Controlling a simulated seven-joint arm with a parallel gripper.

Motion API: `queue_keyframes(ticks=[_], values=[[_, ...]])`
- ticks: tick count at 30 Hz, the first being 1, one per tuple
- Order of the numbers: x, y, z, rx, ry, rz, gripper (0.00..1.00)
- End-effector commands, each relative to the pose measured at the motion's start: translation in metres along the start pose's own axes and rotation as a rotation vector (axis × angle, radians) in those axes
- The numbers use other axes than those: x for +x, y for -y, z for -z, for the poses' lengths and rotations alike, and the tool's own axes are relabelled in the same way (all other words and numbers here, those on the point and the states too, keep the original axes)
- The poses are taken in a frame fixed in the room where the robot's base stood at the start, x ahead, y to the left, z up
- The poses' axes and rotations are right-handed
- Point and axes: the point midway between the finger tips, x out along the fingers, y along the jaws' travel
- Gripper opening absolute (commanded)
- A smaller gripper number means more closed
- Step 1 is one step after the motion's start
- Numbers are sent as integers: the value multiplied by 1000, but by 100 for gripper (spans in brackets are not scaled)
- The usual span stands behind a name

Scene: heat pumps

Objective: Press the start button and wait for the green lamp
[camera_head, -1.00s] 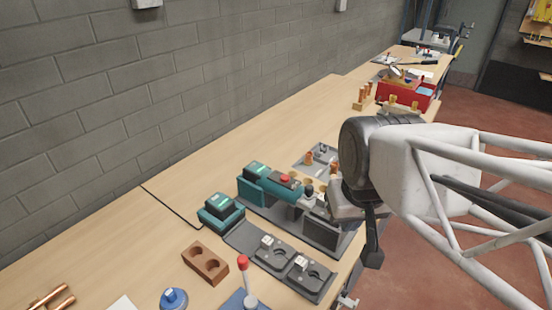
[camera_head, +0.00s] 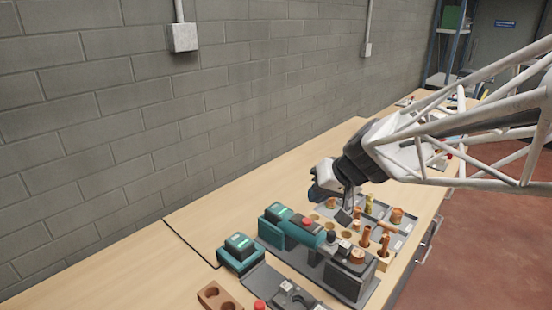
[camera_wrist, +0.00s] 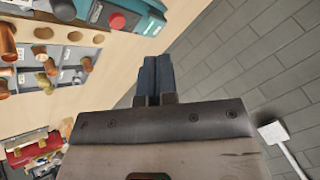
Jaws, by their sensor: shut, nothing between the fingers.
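The teal machine (camera_head: 290,226) stands on a dark base on the bench, with a red button (camera_head: 307,222) on top. A dark round knob (camera_head: 331,237) sits to its right. I cannot tell which control is the start button, and I make out no lit green lamp. The wrist view shows the teal machine (camera_wrist: 148,14), red button (camera_wrist: 117,21) and dark knob (camera_wrist: 64,9) at the top left. My gripper (camera_head: 347,203) is above the bench, behind and right of the machine, touching nothing that I can see. Its fingers (camera_wrist: 156,72) are together and empty.
A smaller teal box (camera_head: 240,254) stands left of the machine. Copper fittings (camera_head: 384,243) stand in a tray to the right. A brown block with holes (camera_head: 219,297) is in front. The bench by the grey wall (camera_head: 200,130) is clear.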

Motion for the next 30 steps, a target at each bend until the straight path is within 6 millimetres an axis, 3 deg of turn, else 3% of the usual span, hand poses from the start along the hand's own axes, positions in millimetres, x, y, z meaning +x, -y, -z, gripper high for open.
queue_keyframes(ticks=[6, 11, 30], values=[[19, -9, 39, 0, -74, 56, 0], [26, -13, 53, -1, -103, 74, 0], [30, -16, 55, 0, -112, 79, 0]])
